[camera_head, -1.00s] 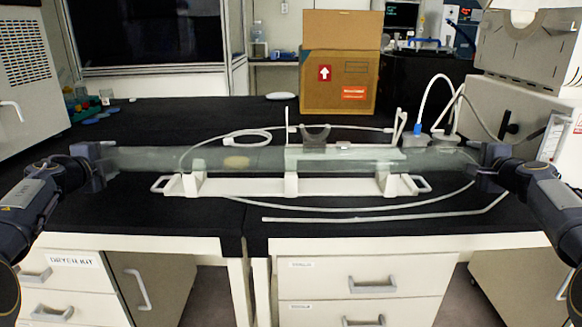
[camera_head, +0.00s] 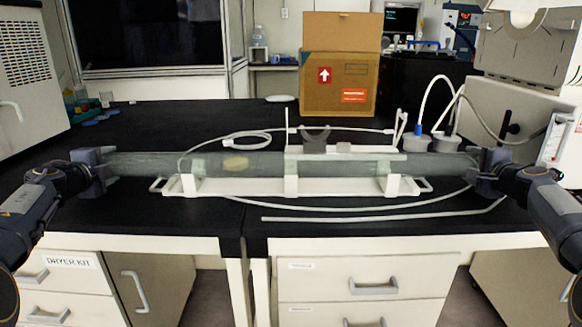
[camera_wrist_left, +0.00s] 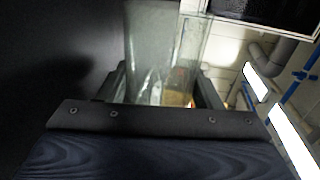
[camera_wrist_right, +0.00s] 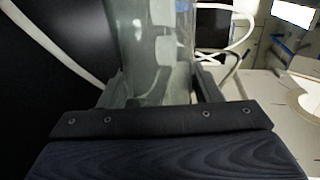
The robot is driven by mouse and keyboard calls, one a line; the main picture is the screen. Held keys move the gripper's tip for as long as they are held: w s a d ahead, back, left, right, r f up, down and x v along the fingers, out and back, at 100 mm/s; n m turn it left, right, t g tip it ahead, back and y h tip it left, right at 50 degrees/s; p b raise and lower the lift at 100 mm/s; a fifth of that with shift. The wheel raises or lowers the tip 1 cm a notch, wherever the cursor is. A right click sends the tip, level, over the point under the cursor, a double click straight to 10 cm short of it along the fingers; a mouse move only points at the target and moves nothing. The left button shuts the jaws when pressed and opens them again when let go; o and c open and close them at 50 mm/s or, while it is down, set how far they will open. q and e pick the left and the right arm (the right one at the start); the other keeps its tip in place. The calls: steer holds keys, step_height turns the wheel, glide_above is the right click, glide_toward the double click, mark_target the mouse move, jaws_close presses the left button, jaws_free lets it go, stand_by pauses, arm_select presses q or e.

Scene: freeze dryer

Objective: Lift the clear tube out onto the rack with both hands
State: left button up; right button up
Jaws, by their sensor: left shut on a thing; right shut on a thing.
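The clear tube (camera_head: 340,164) lies level across the middle of the head view, along the white rack (camera_head: 240,187). The rack's uprights overlap the tube in the picture. Whether the tube touches their cradles I cannot tell. A yellowish patch (camera_head: 236,163) shows inside the tube. My left gripper (camera_head: 106,168) is shut on the tube's left end, and the tube (camera_wrist_left: 150,45) fills its jaws in the left wrist view. My right gripper (camera_head: 480,170) is shut on the right end, and the tube (camera_wrist_right: 150,50) also stands between its jaws in the right wrist view.
A cardboard box (camera_head: 338,85) stands behind the rack. White tubing (camera_head: 350,214) lies on the black bench in front and behind. Two capped containers (camera_head: 445,142) and a grey machine (camera_head: 500,110) are at the right.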

arm_select(q)
steer(key=o, duration=1.5)
steer(key=shift+r, duration=0.15)
arm_select(e)
steer(key=o, duration=1.5)
steer(key=shift+r, duration=0.15)
arm_select(q)
steer(key=shift+o, duration=0.5)
arm_select(e)
steer(key=shift+o, duration=0.5)
arm_select(q)
steer(key=shift+o, duration=0.3)
